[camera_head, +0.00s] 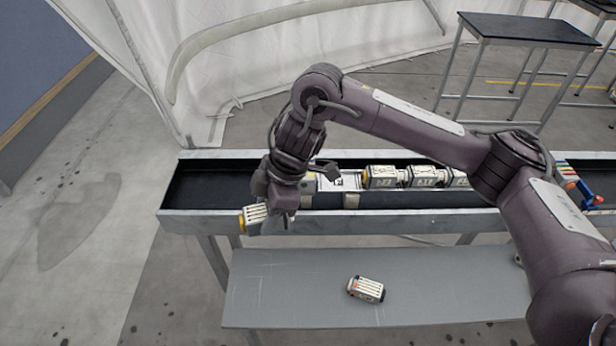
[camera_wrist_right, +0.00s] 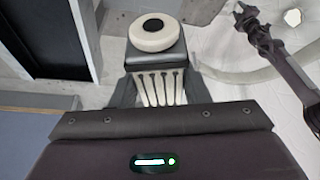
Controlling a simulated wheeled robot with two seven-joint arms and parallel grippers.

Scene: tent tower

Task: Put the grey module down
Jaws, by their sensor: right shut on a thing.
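My right gripper (camera_head: 270,218) is shut on the grey module (camera_head: 255,216), a ribbed off-white and grey block with yellow at its end. In the head view it is held at the left part of the trough (camera_head: 185,215), by the near rim; I cannot tell whether it touches anything. In the right wrist view the grey module (camera_wrist_right: 158,87) shows pale ribs and a round white cap with a dark centre. A dark arm at the right of the wrist view seems to be my left one; its jaws are not clear.
Several similar modules (camera_head: 382,177) stand in a row in the trough, right of a white marked plate (camera_head: 338,182). Another module (camera_head: 366,289) lies on the grey lower shelf (camera_head: 290,305), which is otherwise bare. A dark-topped table (camera_head: 525,29) stands behind.

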